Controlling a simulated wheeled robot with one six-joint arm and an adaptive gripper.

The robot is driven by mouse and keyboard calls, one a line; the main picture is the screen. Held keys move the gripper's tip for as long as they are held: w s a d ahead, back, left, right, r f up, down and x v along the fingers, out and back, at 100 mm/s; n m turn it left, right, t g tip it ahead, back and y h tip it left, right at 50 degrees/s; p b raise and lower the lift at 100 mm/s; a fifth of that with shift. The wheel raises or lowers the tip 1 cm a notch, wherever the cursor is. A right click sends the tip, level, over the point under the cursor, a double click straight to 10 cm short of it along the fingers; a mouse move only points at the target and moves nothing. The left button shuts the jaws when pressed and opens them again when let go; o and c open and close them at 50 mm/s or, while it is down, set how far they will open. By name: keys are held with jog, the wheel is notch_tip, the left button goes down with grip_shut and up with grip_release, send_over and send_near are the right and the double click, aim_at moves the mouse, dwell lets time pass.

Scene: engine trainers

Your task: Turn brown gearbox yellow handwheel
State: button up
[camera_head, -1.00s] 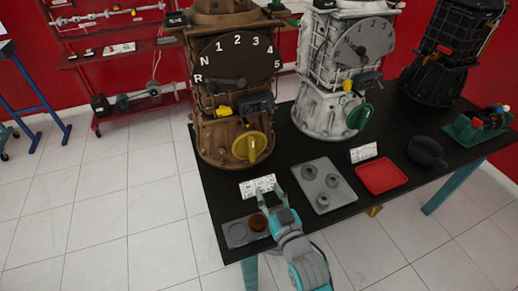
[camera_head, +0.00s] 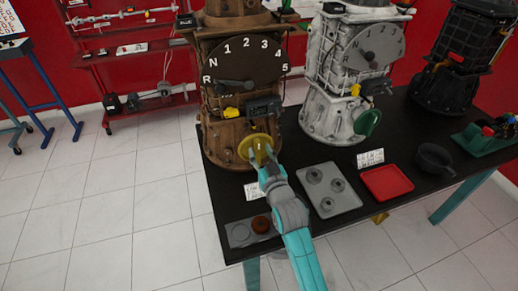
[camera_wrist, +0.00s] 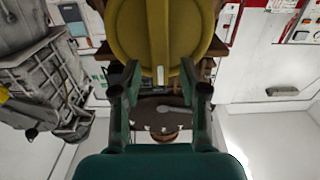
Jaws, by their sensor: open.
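The brown gearbox (camera_head: 226,128) stands upright on the black table, with a dial marked N, R and 1 to 5 on its front. Its yellow handwheel (camera_head: 248,146) is low on the front, a round disc with a raised bar across it. My gripper (camera_head: 261,160) is at the handwheel's front, open. In the wrist view the handwheel (camera_wrist: 130,28) fills the top middle, its bar (camera_wrist: 158,40) upright between the two fingers of my gripper (camera_wrist: 160,82). The fingers stand apart on either side of the bar; whether either touches it, I cannot tell.
A white gearbox (camera_head: 335,105) with a green handwheel (camera_head: 367,123) stands to the right, a black gearbox (camera_head: 445,80) beyond it. A grey tray (camera_head: 328,190), a red tray (camera_head: 388,183) and a dark pan (camera_head: 434,157) lie on the table (camera_head: 350,220).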

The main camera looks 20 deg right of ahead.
jog(key=shift+w, duration=1.1)
grip_shut()
